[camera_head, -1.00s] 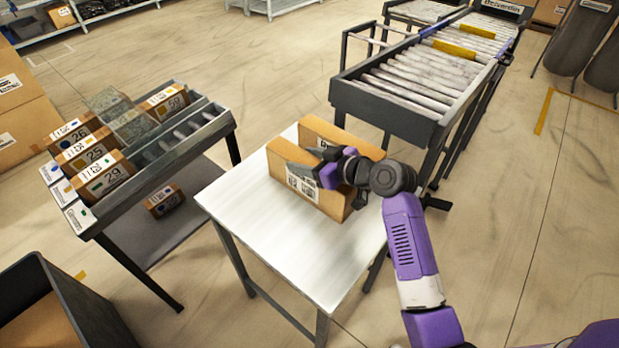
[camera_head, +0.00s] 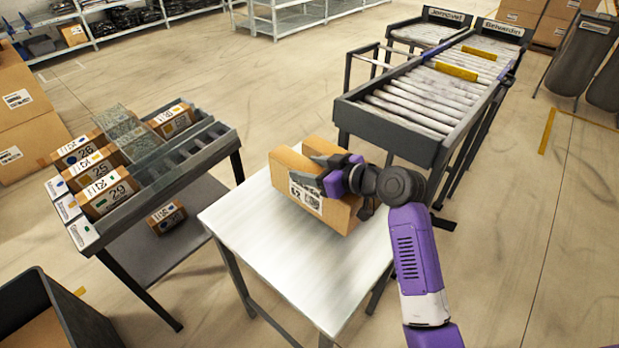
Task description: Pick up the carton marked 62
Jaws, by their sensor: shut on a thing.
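A brown carton (camera_head: 284,162) is at the far end of the white table (camera_head: 270,262). A white label on its front side carries a dark number that looks like 62, partly hard to read. My gripper (camera_head: 318,171) reaches in from the right, its dark fingers at the carton's upper part and shut on it. The fingers and purple wrist hide part of the carton's top and right side. I cannot tell whether its underside touches the table.
A roller conveyor (camera_head: 425,100) stands behind the table. A dark open bin (camera_head: 75,310) is at the lower left. The table's near part is clear.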

